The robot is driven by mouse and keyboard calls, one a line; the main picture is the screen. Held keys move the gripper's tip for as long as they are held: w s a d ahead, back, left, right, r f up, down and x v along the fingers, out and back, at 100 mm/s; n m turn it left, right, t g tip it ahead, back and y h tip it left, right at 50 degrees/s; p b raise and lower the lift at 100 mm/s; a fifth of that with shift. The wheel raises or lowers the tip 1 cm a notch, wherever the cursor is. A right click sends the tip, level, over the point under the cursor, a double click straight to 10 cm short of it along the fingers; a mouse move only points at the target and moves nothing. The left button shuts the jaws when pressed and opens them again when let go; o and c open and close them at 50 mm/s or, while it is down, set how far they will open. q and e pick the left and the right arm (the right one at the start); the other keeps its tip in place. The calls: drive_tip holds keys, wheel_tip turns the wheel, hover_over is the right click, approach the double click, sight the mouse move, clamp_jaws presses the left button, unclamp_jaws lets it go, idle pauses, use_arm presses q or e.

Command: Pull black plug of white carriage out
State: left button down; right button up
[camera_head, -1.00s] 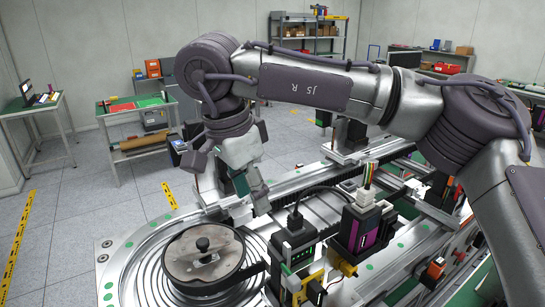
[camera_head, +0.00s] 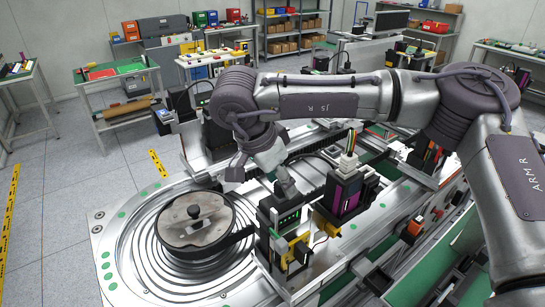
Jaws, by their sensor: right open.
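A white connector (camera_head: 348,161) with coloured wires sits on top of that one. I cannot tell which part is the white carriage. My left gripper is not in view.
A round metal disc with a black knob (camera_head: 195,223) lies on the ringed turntable left of the modules. Yellow parts (camera_head: 298,246) stand in front of the green-lit module. Rails run behind. Side tables (camera_head: 112,77) and shelves stand farther back.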

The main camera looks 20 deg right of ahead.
drive_tip(key=shift+w+d+f, duration=0.1)
drive_tip(key=shift+d+f, duration=0.2)
drive_tip(key=shift+f, duration=0.35)
clamp_jaws()
unclamp_jaws()
drive_tip(key=shift+r, duration=0.1)
